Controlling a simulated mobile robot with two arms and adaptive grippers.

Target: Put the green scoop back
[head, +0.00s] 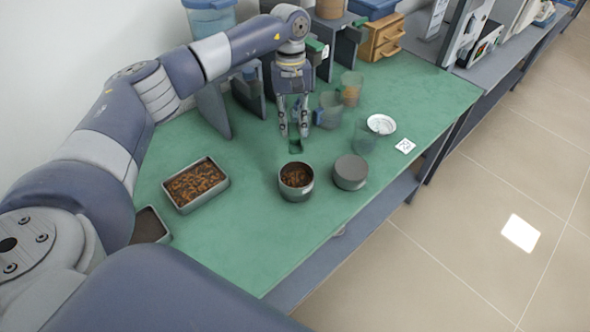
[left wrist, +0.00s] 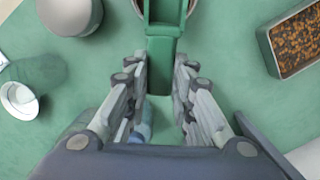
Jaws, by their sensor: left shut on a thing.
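My left gripper (head: 294,132) is shut on the green scoop (head: 295,146) and points down over the green mat. In the left wrist view the green scoop (left wrist: 162,50) shows between the fingertips (left wrist: 160,68). Its far part reaches toward the top edge, over or beside a round grey tin whose rim shows there. In the head view this open tin (head: 296,187), with brown granules inside, stands just in front of the gripper. Whether the scoop touches the mat or tin I cannot tell. My right gripper is not in view.
A closed round tin (head: 350,172) stands right of the open one. A rectangular tray (head: 196,184) of brown granules lies left. Clear beakers (head: 330,108), a white dish (head: 381,124) and grey stands (head: 213,108) with green pieces (head: 315,46) stand behind. The mat's front is clear.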

